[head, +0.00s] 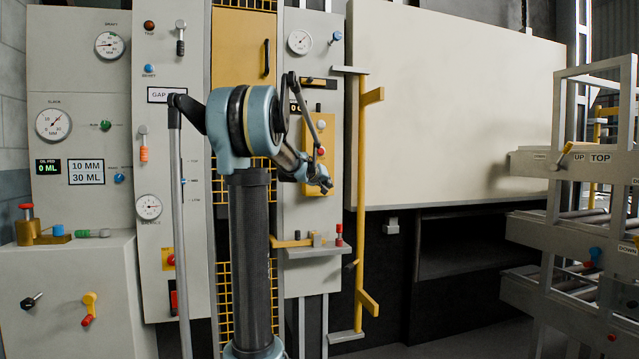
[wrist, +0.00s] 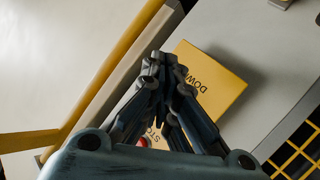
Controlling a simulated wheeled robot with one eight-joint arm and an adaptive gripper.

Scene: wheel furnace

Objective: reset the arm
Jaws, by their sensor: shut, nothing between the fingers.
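My arm stands folded on its dark column in the middle of the head view. My gripper (head: 325,185) hangs at the arm's end, in front of a yellow control box (head: 321,130) with a pale button and a red button. In the wrist view my gripper (wrist: 163,62) is shut and empty, its dark fingertips together. The yellow box (wrist: 215,80) lies beyond it there, with the letters "DOW" showing. The fingers hide part of the box, and I cannot tell the gap between them and it.
A yellow upright rail (head: 361,200) stands just right of the gripper. A grey shelf (head: 318,252) with small parts juts out below. Gauge panels (head: 80,80) fill the left. A large pale door (head: 455,100) and a roller rack (head: 570,235) are at right.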

